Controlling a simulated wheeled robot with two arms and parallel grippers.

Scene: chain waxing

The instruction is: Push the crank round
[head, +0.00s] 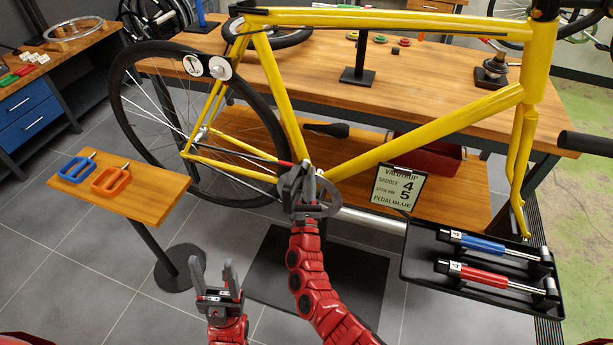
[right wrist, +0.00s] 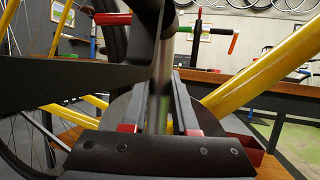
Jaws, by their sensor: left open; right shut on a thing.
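The yellow bike frame (head: 430,130) is held above the floor, with its crank (head: 322,207) low in the middle of the head view. My right gripper (head: 303,178) is at the crank, shut on it. In the right wrist view the crank (right wrist: 161,75) is a grey upright bar between the fingers (right wrist: 160,105). My right gripper hides part of the crank and chainring in the head view. My left gripper (head: 218,275) is open and empty, low and left of the crank, apart from the bike.
A small wooden stand (head: 150,205) at left holds a blue pedal (head: 76,168) and an orange pedal (head: 110,180). A black tray (head: 420,262) at right holds a blue and a red tool. A sign (head: 398,188) stands right of the crank. A workbench (head: 300,75) is behind the bike.

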